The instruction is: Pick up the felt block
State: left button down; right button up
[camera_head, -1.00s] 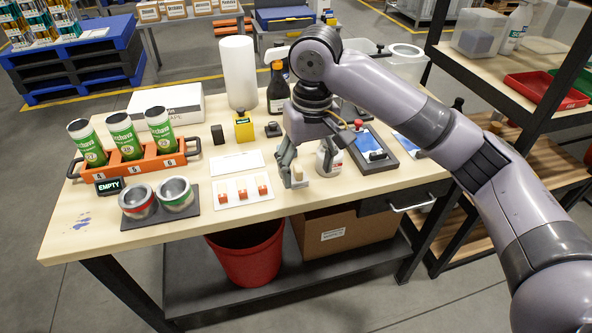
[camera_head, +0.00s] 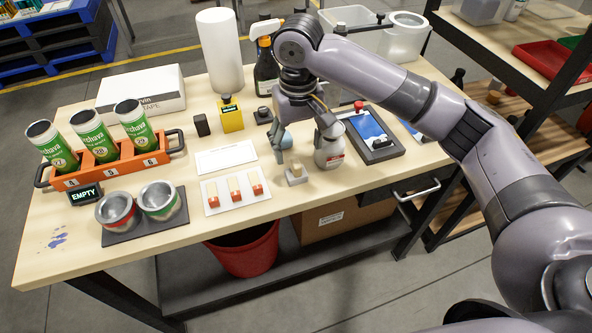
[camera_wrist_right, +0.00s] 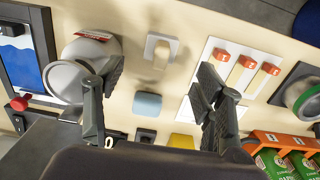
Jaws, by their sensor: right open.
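A small light-blue rounded block (camera_head: 286,139), which looks like the felt block, sits on the table just under my right gripper (camera_head: 297,136). In the right wrist view the blue block (camera_wrist_right: 147,104) lies between the two spread fingers, apart from both. My right gripper (camera_wrist_right: 160,78) is open and empty above the table. A tan block (camera_head: 296,171) stands on a pale base in front of it; it also shows in the wrist view (camera_wrist_right: 160,48). My left gripper is out of view.
A white plate (camera_head: 212,207) with three red-ended sticks lies to the left. A yellow bottle (camera_head: 231,118) and a dark pad with a blue panel (camera_head: 384,154) are nearby. The front table edge is clear.

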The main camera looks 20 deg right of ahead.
aim_at(296, 163)
notch_tip(296, 163, down, 4)
jog(key=shift+w+r, duration=0.1)
jog(key=shift+r, duration=0.05)
jog(key=shift+f+p, duration=0.3)
jog(key=shift+f, duration=0.1)
notch_tip(296, 163, down, 4)
jog(key=shift+w+a+r+p, duration=0.1)
jog(key=shift+r+p, duration=0.1)
jog(key=shift+p, duration=0.15)
jog(key=shift+f, duration=0.25)
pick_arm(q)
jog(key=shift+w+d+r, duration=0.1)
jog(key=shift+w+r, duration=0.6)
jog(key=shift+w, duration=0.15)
pick_arm(e)
jog(key=shift+c, duration=0.3)
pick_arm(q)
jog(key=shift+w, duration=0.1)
pick_arm(e)
jog(key=c, duration=1.2)
jog(key=shift+r, duration=0.1)
jog(key=shift+c, duration=0.2)
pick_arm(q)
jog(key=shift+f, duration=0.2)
pick_arm(e)
notch_tip(296, 163, up, 20)
